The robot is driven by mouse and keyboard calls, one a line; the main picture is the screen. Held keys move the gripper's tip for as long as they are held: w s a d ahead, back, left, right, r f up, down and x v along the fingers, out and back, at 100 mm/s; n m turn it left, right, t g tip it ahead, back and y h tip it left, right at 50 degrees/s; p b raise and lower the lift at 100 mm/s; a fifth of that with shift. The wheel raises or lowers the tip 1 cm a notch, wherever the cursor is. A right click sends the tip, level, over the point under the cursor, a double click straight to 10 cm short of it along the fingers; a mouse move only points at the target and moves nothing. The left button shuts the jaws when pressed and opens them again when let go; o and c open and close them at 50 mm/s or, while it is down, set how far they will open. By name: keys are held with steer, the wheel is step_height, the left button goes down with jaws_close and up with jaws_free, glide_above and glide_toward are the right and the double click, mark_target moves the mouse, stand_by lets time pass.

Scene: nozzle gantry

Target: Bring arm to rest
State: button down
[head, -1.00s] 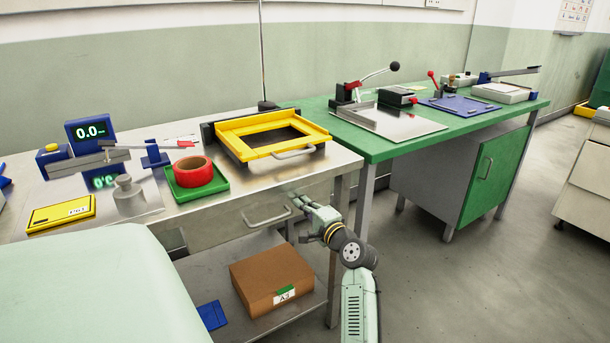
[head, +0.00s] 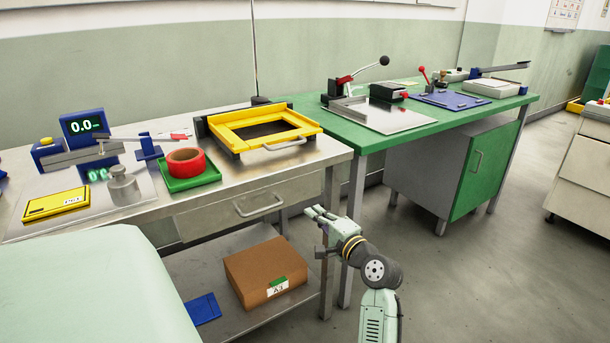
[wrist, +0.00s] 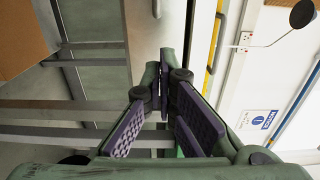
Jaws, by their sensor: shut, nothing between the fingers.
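My gripper (head: 316,216) is in front of the steel bench's right end, in the gap before the green bench, below the height of the bench tops. It is apart from the benches and holds nothing. In the wrist view my gripper (wrist: 160,82) has its dark padded fingers converging to meet at the tips, with nothing between them. My arm's lower links run down to the bottom edge of the head view.
The steel bench (head: 300,165) carries a yellow frame (head: 240,122), a red tape roll (head: 186,163) in a green tray and a scale. A cardboard box (head: 265,272) sits on its lower shelf. The green bench (head: 365,138) stands right. Floor at right (head: 480,270) is clear.

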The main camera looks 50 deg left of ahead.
steer(key=shift+s+d, duration=0.15)
steer(key=shift+d, duration=1.4)
